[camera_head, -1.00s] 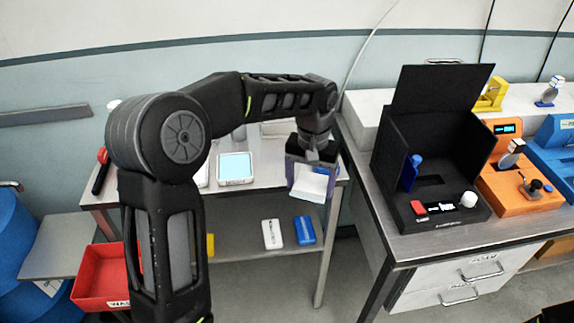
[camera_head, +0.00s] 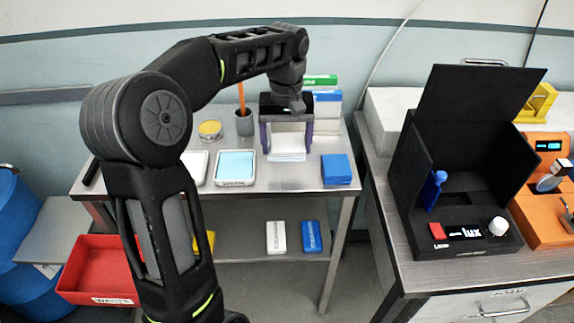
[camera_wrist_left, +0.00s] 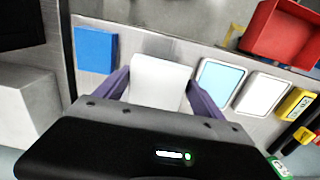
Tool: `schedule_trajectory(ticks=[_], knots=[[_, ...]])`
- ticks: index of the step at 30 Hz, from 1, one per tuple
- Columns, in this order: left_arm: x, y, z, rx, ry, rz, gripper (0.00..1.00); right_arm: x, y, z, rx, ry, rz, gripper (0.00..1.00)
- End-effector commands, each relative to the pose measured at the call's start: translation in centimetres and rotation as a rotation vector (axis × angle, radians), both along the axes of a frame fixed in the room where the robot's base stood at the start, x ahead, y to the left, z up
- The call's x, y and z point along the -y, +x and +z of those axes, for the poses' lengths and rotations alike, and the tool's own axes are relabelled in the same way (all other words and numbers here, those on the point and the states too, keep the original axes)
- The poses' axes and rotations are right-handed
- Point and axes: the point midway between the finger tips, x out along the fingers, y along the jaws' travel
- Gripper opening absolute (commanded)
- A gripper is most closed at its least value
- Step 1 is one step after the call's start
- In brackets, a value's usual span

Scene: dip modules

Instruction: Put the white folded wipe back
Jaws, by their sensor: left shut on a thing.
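My left gripper (camera_head: 286,148) is over the back part of the metal side table, fingers pointing down, shut on the white folded wipe (camera_head: 288,141). In the left wrist view the wipe (camera_wrist_left: 158,80) shows between the two purple fingers (camera_wrist_left: 161,98). Its lower edge is close to the tabletop; I cannot tell whether it touches. My right gripper is not in view.
A tray with a pale blue pad (camera_head: 235,165) and a white tray (camera_head: 196,165) stand left of the wipe. A grey cup (camera_head: 244,123) and a yellow-topped dish (camera_head: 210,128) are behind. A black open box (camera_head: 465,150) is on the right bench. The shelf below holds white and blue cases.

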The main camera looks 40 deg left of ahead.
Motion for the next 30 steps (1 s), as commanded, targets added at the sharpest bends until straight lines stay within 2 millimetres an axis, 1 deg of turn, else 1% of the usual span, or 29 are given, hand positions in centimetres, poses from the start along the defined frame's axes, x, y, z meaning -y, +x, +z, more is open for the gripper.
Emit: schedule_trajectory(ticks=[1, 3, 6, 16, 24, 30], knots=[[0.0, -0.1, -0.9, -0.004, -0.001, 0.000, 0.41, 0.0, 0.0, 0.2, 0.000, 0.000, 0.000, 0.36], [0.0, -0.1, -2.0, -0.003, -0.001, 0.000, 0.41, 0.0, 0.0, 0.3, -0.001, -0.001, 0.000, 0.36], [0.0, 0.0, -3.0, -0.001, 0.000, 0.000, 0.41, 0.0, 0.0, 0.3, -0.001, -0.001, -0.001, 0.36], [0.0, 0.0, -3.3, 0.000, 0.000, 0.000, 0.41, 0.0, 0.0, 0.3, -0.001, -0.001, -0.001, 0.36], [0.0, 0.0, -6.5, -0.002, -0.001, 0.000, 0.41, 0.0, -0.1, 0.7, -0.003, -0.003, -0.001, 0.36], [0.0, 0.0, -6.8, 0.001, 0.001, -0.001, 0.41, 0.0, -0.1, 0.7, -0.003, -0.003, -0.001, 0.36]])
